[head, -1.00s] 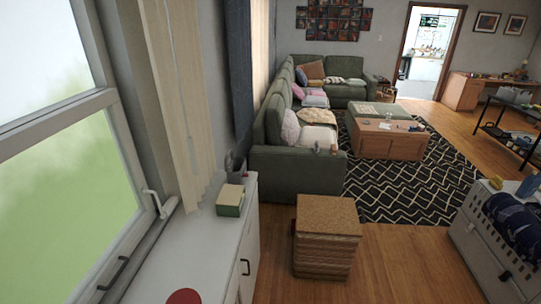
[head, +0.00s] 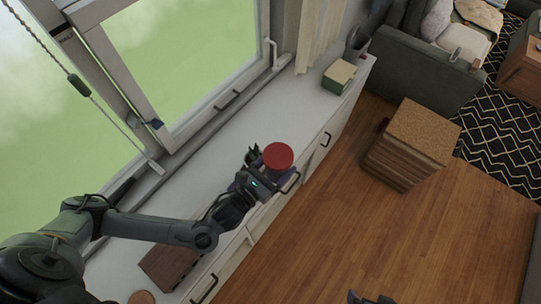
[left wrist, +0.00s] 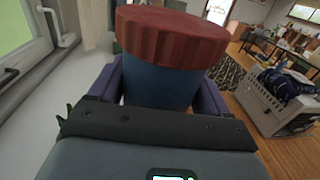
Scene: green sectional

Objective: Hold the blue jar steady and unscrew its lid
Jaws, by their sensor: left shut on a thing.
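The jar's red ribbed lid (head: 278,156) shows from above in the head view, over the front edge of the white cabinet. In the left wrist view the lid (left wrist: 172,38) sits on top of the blue jar (left wrist: 158,84), which looks upright. My left gripper (head: 270,176) is shut around the jar's body below the lid, with purple fingers on both sides of it. The jar's base is hidden, so I cannot tell whether it touches the cabinet. A small dark piece at the bottom edge of the head view may be my right gripper (head: 370,297); its jaws cannot be made out.
The white cabinet top (head: 210,170) runs below the window. A green and cream box (head: 339,76) stands at its far end, and a brown wooden block (head: 170,262) is at its near end. A cork-topped stool (head: 424,127) stands on the floor. Wide floor is clear at right.

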